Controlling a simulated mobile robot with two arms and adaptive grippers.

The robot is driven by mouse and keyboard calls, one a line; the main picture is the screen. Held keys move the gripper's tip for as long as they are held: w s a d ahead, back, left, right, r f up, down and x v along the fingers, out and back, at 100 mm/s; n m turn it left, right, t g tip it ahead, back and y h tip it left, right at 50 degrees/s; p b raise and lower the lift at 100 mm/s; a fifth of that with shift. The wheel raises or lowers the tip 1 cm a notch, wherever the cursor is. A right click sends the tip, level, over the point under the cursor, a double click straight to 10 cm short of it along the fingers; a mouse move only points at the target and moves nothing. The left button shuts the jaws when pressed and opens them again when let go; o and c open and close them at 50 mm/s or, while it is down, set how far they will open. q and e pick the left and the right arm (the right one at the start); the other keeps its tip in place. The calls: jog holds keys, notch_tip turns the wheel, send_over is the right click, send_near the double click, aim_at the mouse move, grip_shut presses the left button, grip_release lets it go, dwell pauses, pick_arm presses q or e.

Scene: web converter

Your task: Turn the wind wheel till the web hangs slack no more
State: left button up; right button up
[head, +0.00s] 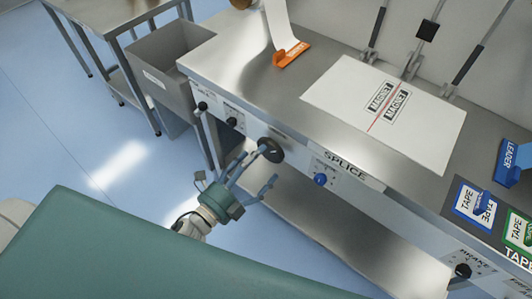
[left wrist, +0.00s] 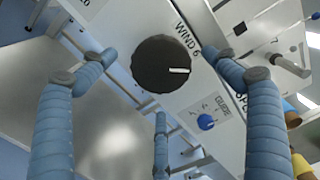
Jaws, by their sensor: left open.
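The wind wheel is a black round knob (head: 270,150) on the front panel of the steel bench; it also shows in the left wrist view (left wrist: 160,64), with a white mark pointing right and a "WIND" label beside it. My left gripper (head: 261,168) is open in front of the knob. In the left wrist view its blue fingers spread around the knob's outline; I cannot tell whether any touches it. The web, a white strip (head: 280,25), runs down from the top to an orange piece (head: 291,54) on the bench top. My right gripper is not in view.
A blue knob (head: 320,180) sits right of the wind wheel under the "SPLICE" label. A white board with "MAGNET" labels (head: 350,85) lies on the bench. A grey bin (head: 160,75) stands at left. A lower steel shelf (head: 335,235) runs beneath the panel.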

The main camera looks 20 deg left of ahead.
pick_arm(q)
jog(key=v, duration=0.7)
jog(key=shift+s, duration=0.35)
jog(key=shift+a+r, duration=0.1)
dwell(0.4)
